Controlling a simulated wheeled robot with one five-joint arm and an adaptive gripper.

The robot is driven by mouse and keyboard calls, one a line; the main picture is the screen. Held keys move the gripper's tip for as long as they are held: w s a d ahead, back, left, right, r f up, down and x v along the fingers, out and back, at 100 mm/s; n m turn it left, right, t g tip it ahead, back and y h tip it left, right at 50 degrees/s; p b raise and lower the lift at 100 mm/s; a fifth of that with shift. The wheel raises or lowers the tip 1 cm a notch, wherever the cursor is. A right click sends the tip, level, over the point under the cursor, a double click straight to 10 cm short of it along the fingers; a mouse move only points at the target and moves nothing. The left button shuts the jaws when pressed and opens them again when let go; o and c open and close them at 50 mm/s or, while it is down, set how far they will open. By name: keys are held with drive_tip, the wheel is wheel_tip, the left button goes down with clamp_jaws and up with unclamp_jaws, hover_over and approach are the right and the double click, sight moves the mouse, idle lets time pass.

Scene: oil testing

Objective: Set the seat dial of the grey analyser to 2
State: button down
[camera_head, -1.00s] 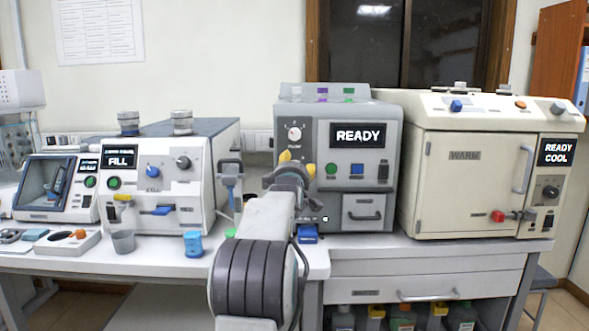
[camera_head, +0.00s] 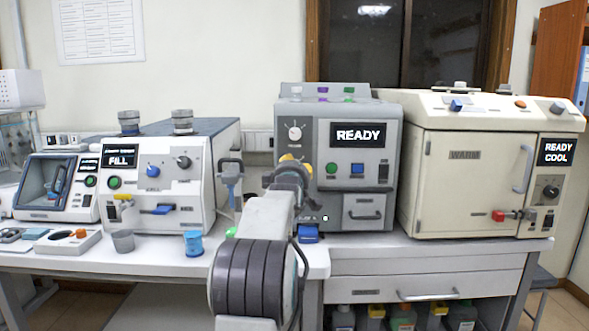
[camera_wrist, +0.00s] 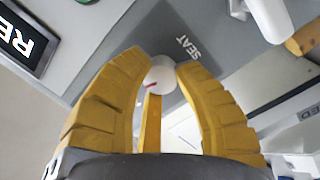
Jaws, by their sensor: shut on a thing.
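The grey analyser (camera_head: 350,210) stands at the middle of the bench with READY on its display. My gripper (camera_head: 297,164) reaches its lower left front panel. In the wrist view my gripper (camera_wrist: 164,75) has its yellow fingers closed around the small white seat dial (camera_wrist: 161,76). A red mark shows on the dial's face, toward the left. The SEAT label (camera_wrist: 189,48) is just beyond it. No numbers around the dial can be read. In the head view my arm and gripper hide the seat dial.
Another white dial (camera_head: 294,133) sits higher on the analyser's panel. Green and blue buttons (camera_head: 357,169) and a drawer (camera_head: 363,212) are right of my gripper. A cream oven (camera_head: 465,185) stands to the right, a white FILL machine (camera_head: 180,205) to the left.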

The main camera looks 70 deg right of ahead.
drive_tip(key=shift+f, duration=0.1)
drive_tip(key=shift+m+b, duration=0.9)
drive_tip(key=shift+m, duration=0.1)
drive_tip(key=shift+m+y, duration=0.3)
drive_tip(key=shift+m, duration=1.4)
drive_tip(key=c, duration=0.9)
unclamp_jaws()
drive_tip(key=shift+d, duration=0.1)
drive_tip(key=shift+v, duration=6)
